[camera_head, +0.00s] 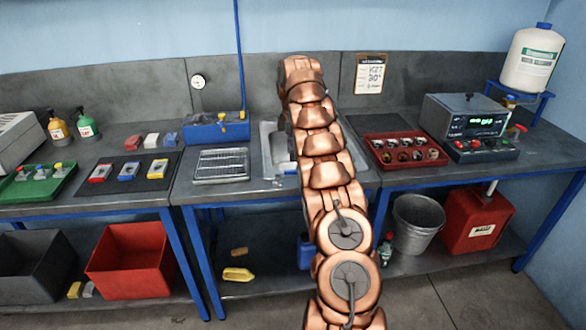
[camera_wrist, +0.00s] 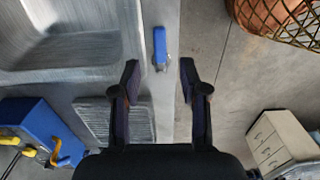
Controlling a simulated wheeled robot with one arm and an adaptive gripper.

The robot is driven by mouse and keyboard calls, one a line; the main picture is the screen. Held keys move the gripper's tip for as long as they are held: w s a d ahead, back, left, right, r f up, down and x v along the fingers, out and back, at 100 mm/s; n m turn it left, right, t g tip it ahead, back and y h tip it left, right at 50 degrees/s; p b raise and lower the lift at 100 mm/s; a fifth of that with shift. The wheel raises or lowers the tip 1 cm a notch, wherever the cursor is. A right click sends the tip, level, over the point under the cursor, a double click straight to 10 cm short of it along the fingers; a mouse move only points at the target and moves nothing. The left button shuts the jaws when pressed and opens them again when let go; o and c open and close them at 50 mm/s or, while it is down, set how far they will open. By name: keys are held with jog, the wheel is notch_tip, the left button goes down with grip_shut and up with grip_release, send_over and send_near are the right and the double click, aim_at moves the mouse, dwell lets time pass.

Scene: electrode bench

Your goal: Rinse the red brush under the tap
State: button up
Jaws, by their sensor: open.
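I cannot tell for sure which thing is the red brush. In the head view a small red-and-white piece (camera_head: 101,173) lies at the left of a dark mat, and a red block (camera_head: 134,142) lies behind it. The sink (camera_head: 270,141) is partly hidden by my copper arm; it also shows in the wrist view (camera_wrist: 75,52). No tap is clear over the sink. A blue box (camera_head: 205,132) with a yellow fitting stands left of it. My gripper (camera_wrist: 160,72) is open and empty near the bench's front edge; the arm hides it in the head view.
A small blue piece (camera_wrist: 160,46) lies by the front edge, ahead of the open fingers. A wire drying rack (camera_head: 221,164) is left of the sink. A red tray (camera_head: 403,149) and a meter (camera_head: 465,121) stand on the right. Bins are below.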

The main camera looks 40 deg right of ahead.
aim_at(293, 170)
jog(key=shift+s+f, duration=0.1)
jog(key=shift+f, duration=0.9)
jog(key=shift+f+p, duration=0.6)
jog(key=shift+f, duration=1.7)
grip_shut()
